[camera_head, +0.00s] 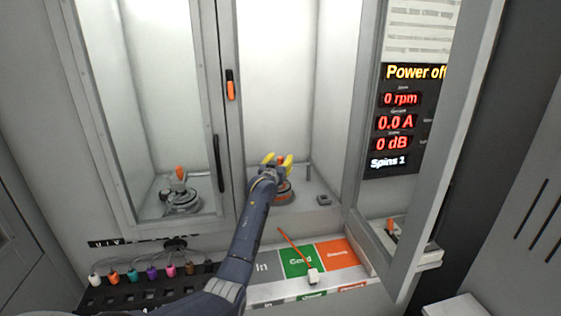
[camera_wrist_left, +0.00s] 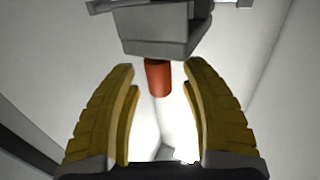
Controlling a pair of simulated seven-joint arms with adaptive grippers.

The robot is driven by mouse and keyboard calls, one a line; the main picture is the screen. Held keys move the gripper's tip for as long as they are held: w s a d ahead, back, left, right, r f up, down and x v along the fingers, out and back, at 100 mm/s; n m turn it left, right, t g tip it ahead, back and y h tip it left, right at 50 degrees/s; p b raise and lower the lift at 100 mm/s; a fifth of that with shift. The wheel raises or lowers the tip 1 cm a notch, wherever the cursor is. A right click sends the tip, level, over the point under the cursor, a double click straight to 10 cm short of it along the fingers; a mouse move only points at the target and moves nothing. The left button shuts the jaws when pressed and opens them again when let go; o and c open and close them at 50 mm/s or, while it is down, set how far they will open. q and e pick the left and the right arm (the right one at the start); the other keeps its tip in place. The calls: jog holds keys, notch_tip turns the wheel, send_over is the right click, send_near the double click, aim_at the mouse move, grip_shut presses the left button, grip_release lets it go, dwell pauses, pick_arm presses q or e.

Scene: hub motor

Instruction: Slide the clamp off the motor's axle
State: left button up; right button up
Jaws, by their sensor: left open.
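The hub motor (camera_head: 284,192) stands in the open right chamber, mostly hidden behind my left arm. My left gripper (camera_head: 277,159) is over it, with its yellow fingers spread. An orange tip (camera_head: 281,159), apparently the clamp's handle, shows between the fingers. In the left wrist view, a grey block (camera_wrist_left: 165,32), apparently the clamp's body, carries the orange handle (camera_wrist_left: 158,78). The handle lies between the open fingers (camera_wrist_left: 162,85), with a gap on both sides. The axle cannot be made out. My right gripper is not in view.
The left chamber, behind glass, holds another motor (camera_head: 181,198) with an orange handle. An open door (camera_head: 440,150) stands at the right. A display (camera_head: 405,115) reads "Power off" and 0 rpm. Coloured plugs (camera_head: 150,272) line the lower left. A sorting strip (camera_head: 300,262) lies in front.

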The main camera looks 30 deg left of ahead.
pick_arm(q)
jog(key=shift+o, duration=0.2)
grip_shut()
dwell(0.3)
